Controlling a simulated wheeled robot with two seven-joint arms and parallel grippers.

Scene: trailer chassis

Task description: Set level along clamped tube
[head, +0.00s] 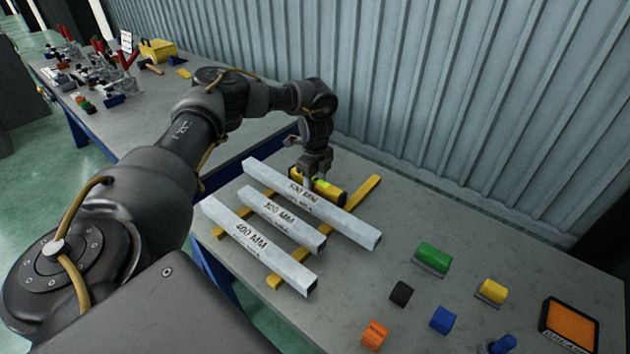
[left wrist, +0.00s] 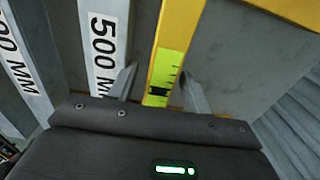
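The level (head: 328,190) is a short yellow bar with a bright green window and a dark end, beside the wall side of the 500 mm tube (head: 352,226) and roughly parallel to it. In the left wrist view the level (left wrist: 176,35) runs between my fingers, its marked window near the tips. My left gripper (head: 314,172) points down over the level. In the left wrist view my left gripper (left wrist: 160,88) has its fingers apart, with a gap showing by the level. The level's far side is partly hidden by my gripper. No clamp is visible on the tube.
The 320 mm tube (head: 283,219) and 400 mm tube (head: 262,245) lie parallel across yellow rails (head: 357,198). Several coloured blocks, including a green one (head: 433,257), and an orange-topped box (head: 570,325) stand at the right. A corrugated wall (head: 450,90) rises behind the bench.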

